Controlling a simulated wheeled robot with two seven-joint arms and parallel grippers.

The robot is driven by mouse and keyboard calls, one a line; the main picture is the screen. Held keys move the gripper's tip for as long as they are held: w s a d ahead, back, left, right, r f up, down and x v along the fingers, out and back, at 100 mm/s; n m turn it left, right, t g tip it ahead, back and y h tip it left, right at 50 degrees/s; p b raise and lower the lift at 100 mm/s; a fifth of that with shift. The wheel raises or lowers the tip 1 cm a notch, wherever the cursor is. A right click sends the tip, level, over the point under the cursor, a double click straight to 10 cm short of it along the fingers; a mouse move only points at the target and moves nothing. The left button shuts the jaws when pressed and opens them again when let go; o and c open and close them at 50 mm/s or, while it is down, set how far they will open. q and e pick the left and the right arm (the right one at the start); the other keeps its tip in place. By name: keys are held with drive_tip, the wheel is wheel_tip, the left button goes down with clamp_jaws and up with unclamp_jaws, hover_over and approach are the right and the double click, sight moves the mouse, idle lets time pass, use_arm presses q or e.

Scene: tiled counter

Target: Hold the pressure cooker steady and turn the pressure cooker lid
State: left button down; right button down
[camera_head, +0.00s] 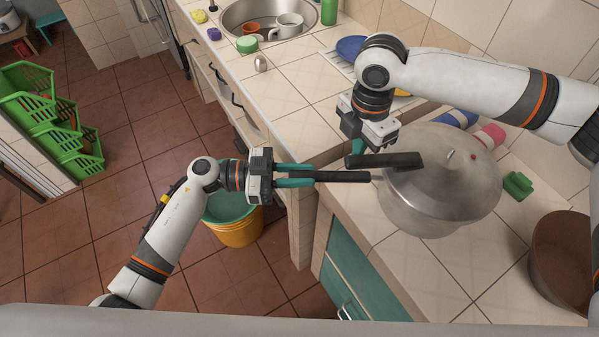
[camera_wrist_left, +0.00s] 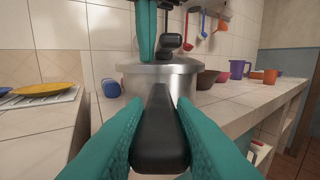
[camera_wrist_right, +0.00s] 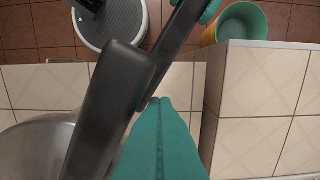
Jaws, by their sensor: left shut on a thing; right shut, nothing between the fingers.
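The silver pressure cooker (camera_head: 425,215) stands upright on the counter with its domed lid (camera_head: 452,155) on top. My left gripper (camera_head: 312,176) is shut on the cooker's long black pot handle (camera_head: 345,177), which fills the middle of the left wrist view (camera_wrist_left: 160,135). The black lid handle (camera_head: 385,160) lies above the pot handle, offset towards the back. My right gripper (camera_head: 358,146) points down, shut and empty, on the far side of the lid handle. In the right wrist view its closed teal fingers (camera_wrist_right: 160,125) are beside the lid handle (camera_wrist_right: 110,105); contact is unclear.
A brown pot (camera_head: 562,262) stands right of the cooker, with a green block (camera_head: 517,185) and a pink cup (camera_head: 490,136) near it. A yellow bucket (camera_head: 235,228) is on the floor below my left arm. The counter in front of the cooker is clear.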

drive_tip(key=shift+s, duration=0.15)
drive_tip(key=shift+s, duration=1.1)
drive_tip(key=shift+s, duration=0.15)
drive_tip(key=shift+s+d, duration=0.2)
drive_tip(key=shift+s, duration=0.75)
drive_tip(key=shift+s, duration=0.15)
drive_tip(key=shift+s+d, duration=0.3)
drive_tip(key=shift+s, duration=0.65)
drive_tip(key=shift+s, duration=0.1)
